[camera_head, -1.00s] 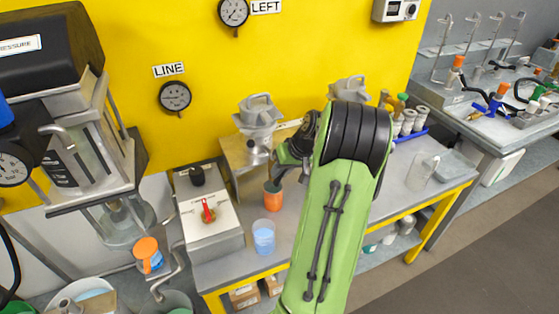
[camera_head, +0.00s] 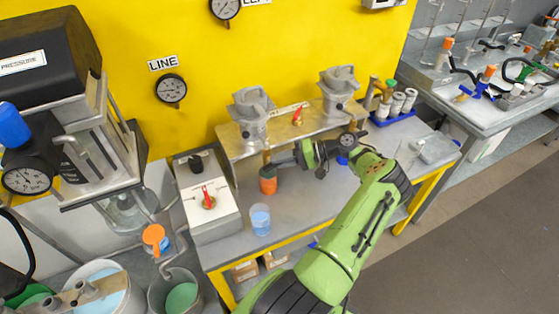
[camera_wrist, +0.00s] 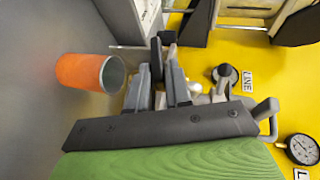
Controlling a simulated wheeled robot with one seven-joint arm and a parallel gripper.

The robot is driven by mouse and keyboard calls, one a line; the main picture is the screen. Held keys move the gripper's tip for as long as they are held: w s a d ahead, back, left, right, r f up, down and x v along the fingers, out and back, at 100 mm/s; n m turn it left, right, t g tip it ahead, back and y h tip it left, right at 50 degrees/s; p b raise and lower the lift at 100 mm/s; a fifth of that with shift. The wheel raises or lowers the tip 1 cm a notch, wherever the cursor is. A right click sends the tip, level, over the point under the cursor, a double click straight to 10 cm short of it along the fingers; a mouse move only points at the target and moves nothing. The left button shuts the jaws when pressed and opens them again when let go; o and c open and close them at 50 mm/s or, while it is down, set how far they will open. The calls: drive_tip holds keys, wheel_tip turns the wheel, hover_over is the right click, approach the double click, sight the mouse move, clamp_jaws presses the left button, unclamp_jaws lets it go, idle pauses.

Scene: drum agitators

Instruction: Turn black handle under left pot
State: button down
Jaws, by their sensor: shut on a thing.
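The left pot (camera_head: 250,115), grey metal with a looped lid, sits on the raised metal shelf (camera_head: 225,148). A similar right pot (camera_head: 338,90) stands beside it. My gripper (camera_head: 273,163) reaches in from the right, under the shelf edge below the left pot. In the wrist view my gripper's grey fingers (camera_wrist: 160,75) are closed around a small black handle (camera_wrist: 156,55). The handle is mostly hidden by the fingers, so its angle is hard to tell. An orange cup (camera_head: 268,184) stands just below my fingertips; it also shows in the wrist view (camera_wrist: 82,72), apart from the fingers.
A blue-liquid beaker (camera_head: 260,219) stands near the table's front edge. A control box with a red switch (camera_head: 206,199) is at the left. The LINE gauge (camera_head: 171,90) hangs on the yellow wall. A blue vial rack (camera_head: 393,119) is at the right.

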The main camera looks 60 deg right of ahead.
drive_tip(key=f+t+y+b, duration=0.1)
drive_tip(key=b, duration=0.1)
drive_tip(key=shift+s+d+f+m+t+b, duration=0.1)
drive_tip(key=shift+m+t+b, duration=0.2)
drive_tip(key=shift+m+b, duration=0.1)
drive_tip(key=shift+t+y+b, duration=0.4)
drive_tip(key=shift+y+b, duration=0.2)
drive_tip(key=shift+b, duration=0.15)
drive_tip(key=shift+m, duration=0.3)
drive_tip(key=c, duration=1.1)
unclamp_jaws()
drive_tip(key=shift+c, duration=0.2)
